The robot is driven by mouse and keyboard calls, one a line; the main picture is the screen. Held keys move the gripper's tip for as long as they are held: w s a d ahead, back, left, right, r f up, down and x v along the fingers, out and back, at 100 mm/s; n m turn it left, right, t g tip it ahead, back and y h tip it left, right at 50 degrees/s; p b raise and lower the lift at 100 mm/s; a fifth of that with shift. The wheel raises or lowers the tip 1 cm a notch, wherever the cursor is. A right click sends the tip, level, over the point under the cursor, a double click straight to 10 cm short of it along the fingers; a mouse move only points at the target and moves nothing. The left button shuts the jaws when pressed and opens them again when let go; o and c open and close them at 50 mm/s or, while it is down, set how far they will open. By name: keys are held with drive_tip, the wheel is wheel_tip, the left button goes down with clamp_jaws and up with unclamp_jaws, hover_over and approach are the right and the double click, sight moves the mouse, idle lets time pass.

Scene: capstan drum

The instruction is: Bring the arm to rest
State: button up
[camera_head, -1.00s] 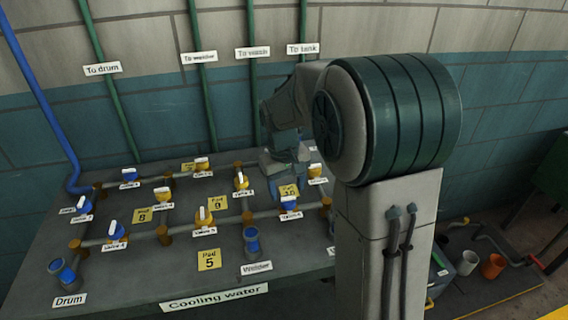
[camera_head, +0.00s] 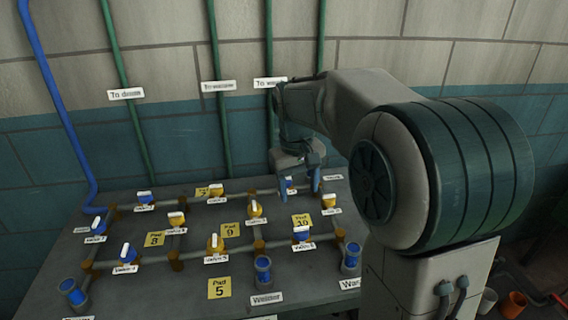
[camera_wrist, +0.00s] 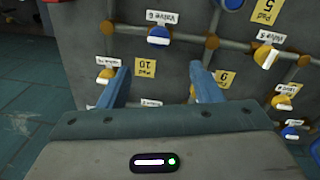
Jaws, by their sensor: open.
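My gripper (camera_head: 314,180) is open and empty, with its blue fingers pointing down above the far right part of the valve table (camera_head: 130,290). In the wrist view my gripper (camera_wrist: 160,85) shows its two fingers spread apart. The label for pad 10 (camera_wrist: 145,68) shows between them, with nothing held. In the head view, the pad 10 label (camera_head: 302,220) lies just in front of the fingers. A blue valve behind the fingers is partly hidden. My arm is bent and raised at the right of the head view.
Pipes with several blue and yellow valves, such as valve 6 (camera_head: 301,234), cover the table. Blue cups (camera_head: 263,269) stand along its front. Green pipes (camera_head: 222,100) and a blue pipe (camera_head: 60,105) run up the wall behind. An orange pot (camera_head: 513,303) is at lower right.

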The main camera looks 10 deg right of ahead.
drive_tip(key=s+f+m+t, duration=0.1)
drive_tip(key=s+f, duration=0.1)
drive_tip(key=s, duration=0.8)
drive_tip(key=s+d+f+m+t, duration=0.1)
drive_tip(key=s+f, duration=0.2)
drive_tip(key=s, duration=0.7)
drive_tip(key=shift+m+t+y, duration=0.3)
drive_tip(key=shift+y, duration=0.1)
drive_tip(key=shift+w+f, duration=0.1)
drive_tip(key=shift+c, duration=0.3)
